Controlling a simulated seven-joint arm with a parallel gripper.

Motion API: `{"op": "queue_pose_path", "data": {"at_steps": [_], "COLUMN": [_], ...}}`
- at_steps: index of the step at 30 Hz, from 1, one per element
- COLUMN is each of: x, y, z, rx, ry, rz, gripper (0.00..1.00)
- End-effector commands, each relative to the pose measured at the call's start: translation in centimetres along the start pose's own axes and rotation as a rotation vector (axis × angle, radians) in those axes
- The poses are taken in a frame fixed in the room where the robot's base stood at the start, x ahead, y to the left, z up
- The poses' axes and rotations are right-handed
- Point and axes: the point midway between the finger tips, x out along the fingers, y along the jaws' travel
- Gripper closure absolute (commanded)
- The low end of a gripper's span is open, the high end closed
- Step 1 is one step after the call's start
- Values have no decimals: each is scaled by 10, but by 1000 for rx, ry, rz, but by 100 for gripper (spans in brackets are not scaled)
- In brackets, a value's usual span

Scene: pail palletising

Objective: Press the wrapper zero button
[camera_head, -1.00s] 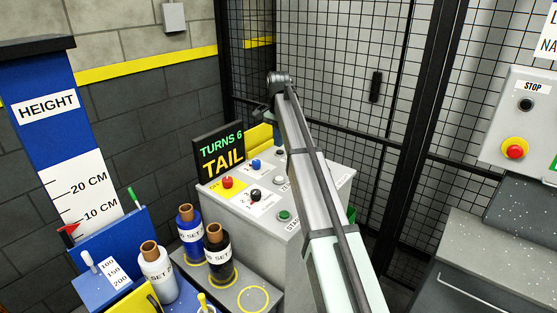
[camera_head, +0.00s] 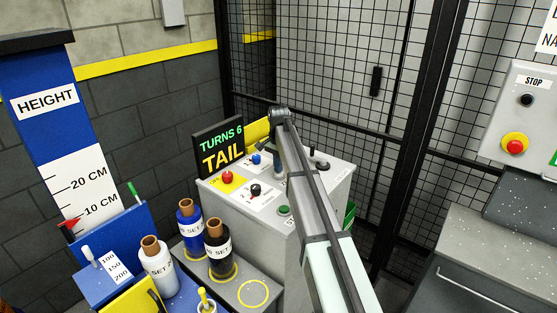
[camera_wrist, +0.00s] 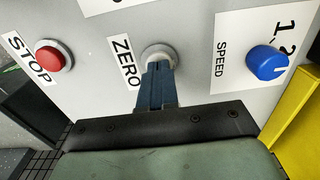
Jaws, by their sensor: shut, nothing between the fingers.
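The wrapper panel (camera_head: 310,178) is a grey sloped box top with several buttons and knobs. In the wrist view the zero button (camera_wrist: 158,50) is a pale round cap in a grey ring, beside the ZERO label (camera_wrist: 124,62). My gripper (camera_wrist: 157,68) is shut and empty, its blue fingertips over the near part of the button. Whether they touch or press it I cannot tell. The display (camera_head: 221,148) reads TURNS 6, TAIL.
In the wrist view a red STOP button (camera_wrist: 50,56) lies left of ZERO and a blue SPEED knob (camera_wrist: 266,62) right. Film rolls (camera_head: 190,222) stand in front of the panel. A black mesh fence (camera_head: 320,70) rises behind it.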

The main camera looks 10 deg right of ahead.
Motion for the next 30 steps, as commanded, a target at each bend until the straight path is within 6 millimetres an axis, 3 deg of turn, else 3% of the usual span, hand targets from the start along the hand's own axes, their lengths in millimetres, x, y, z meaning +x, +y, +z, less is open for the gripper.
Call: {"op": "queue_pose_path", "data": {"at_steps": [13,21,30], "x": [4,26,28], "y": [0,1,2], "z": [0,1,2], "rx": [0,1,1], "ry": [0,-2,-4], "rz": [0,6,8], "gripper": [100,100,100]}}
